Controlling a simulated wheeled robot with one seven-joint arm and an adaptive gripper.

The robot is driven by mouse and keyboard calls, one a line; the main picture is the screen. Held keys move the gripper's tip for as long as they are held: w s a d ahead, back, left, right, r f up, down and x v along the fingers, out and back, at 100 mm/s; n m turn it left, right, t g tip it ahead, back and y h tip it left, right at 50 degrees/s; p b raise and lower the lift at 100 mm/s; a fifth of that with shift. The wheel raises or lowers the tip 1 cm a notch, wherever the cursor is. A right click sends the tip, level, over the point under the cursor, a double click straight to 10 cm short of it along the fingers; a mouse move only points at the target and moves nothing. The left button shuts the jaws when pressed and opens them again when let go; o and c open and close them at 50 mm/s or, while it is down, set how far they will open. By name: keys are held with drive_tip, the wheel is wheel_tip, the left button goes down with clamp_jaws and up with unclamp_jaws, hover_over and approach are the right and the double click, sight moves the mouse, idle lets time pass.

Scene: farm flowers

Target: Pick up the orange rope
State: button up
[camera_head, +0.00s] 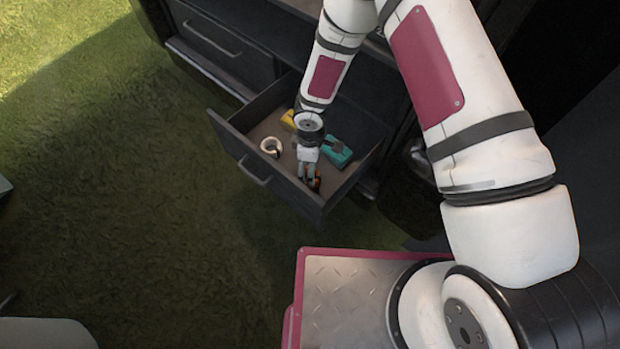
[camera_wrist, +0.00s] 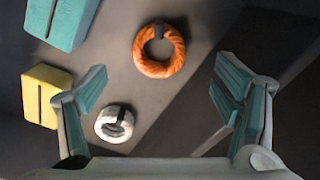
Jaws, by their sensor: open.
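The orange rope (camera_wrist: 139,62) is a coiled ring lying on the drawer floor in the wrist view, ahead of my gripper. In the head view the orange rope (camera_head: 315,181) shows only in part, beside and behind my gripper (camera_head: 308,172), near the drawer's front wall. In the wrist view my gripper (camera_wrist: 160,105) is open, its two teal-padded fingers wide apart with nothing held between them. The open drawer (camera_head: 237,146) holds the rope. I cannot tell the exact height of the fingers above it.
A white coil (camera_head: 271,147) lies left in the drawer; it also shows in the wrist view (camera_wrist: 102,124) near the left finger. A teal box (camera_head: 337,152) and a yellow box (camera_head: 288,119) also lie in the drawer. Drawer walls surround them. Open grass (camera_head: 120,180) lies left.

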drive_tip(key=shift+w+a+f+b, duration=0.1)
drive_tip(key=shift+f+b, duration=0.6)
drive_tip(key=shift+f, duration=1.25)
drive_tip(key=shift+a+f+b, duration=0.1)
drive_tip(key=shift+f+b, duration=0.55)
drive_tip(key=shift+f, duration=1.3)
drive_tip(key=c, duration=1.4)
